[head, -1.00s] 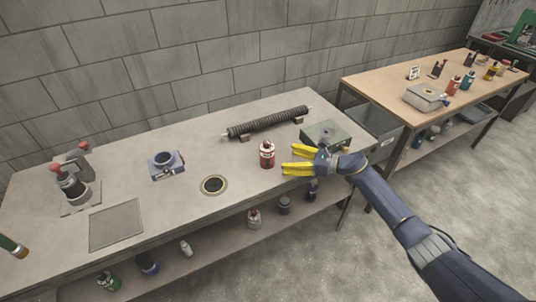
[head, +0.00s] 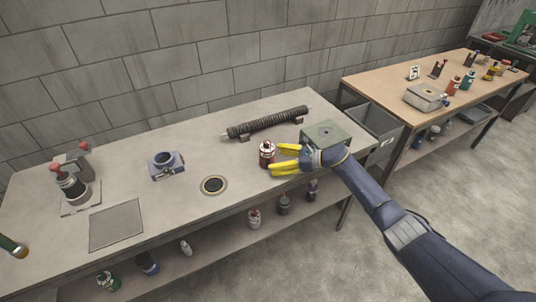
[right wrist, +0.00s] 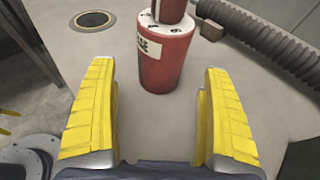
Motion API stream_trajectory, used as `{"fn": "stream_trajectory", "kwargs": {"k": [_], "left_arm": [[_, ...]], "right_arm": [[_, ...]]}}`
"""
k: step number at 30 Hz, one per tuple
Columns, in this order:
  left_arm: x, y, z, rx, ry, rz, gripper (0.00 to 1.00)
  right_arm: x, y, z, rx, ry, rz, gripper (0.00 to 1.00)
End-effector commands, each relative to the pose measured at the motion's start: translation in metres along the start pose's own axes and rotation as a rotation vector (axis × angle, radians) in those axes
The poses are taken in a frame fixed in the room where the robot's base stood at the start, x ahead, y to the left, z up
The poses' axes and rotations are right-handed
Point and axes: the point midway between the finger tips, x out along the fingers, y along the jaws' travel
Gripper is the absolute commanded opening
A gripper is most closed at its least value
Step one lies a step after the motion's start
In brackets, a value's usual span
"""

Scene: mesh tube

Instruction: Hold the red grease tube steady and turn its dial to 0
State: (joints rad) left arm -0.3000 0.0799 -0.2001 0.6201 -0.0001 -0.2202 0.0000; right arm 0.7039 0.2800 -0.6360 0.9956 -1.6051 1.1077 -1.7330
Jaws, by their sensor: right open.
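The red grease tube (head: 266,155) stands upright on the grey workbench in the head view. In the right wrist view the tube (right wrist: 163,62) shows a white label and a white dial ring (right wrist: 167,22) with black marks under a red cap. My right gripper (head: 272,160) has yellow fingers and comes from the right, close beside the tube. In the right wrist view the gripper (right wrist: 160,105) is open, its fingers pointing at the tube, which is ahead between them. Which number the dial is at cannot be read. My left gripper is not clearly seen.
A ribbed dark roller (head: 268,122) lies on supports behind the tube. A green-grey box (head: 327,133) stands near my right wrist. A round black-centred fitting (head: 214,185) is set in the bench top (head: 230,210) to the left. A blue clamp block (head: 166,166) stands further left.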

Motion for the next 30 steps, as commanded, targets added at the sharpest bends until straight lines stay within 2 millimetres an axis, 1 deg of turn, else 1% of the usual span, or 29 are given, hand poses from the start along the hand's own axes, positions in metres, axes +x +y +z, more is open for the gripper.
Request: {"fn": "stream_trajectory", "kwargs": {"k": [3, 10, 15, 24, 25, 30], "left_arm": [[0.000, 0.000, 0.000, 0.000, 0.000, 0.000, 0.70], [0.000, 0.001, -0.001, 0.000, 0.001, 0.001, 0.70], [0.000, 0.001, -0.001, 0.000, 0.001, 0.001, 0.70], [0.000, 0.001, -0.001, 0.000, 0.001, 0.001, 0.70], [0.000, 0.001, -0.001, 0.000, 0.001, 0.001, 0.70], [0.000, 0.001, -0.001, 0.000, 0.001, 0.001, 0.70]], "right_arm": [[0.012, 0.000, 0.000, 0.000, 0.000, 0.000, 0.83], [0.025, 0.000, 0.001, 0.000, -0.001, 0.000, 0.83], [0.029, 0.000, 0.000, 0.000, 0.000, -0.001, 0.83], [0.030, 0.000, 0.000, 0.000, 0.000, -0.001, 0.83], [0.030, 0.000, 0.000, 0.000, 0.000, -0.001, 0.82], [0.030, 0.000, 0.000, 0.000, 0.000, -0.001, 0.63]]}}
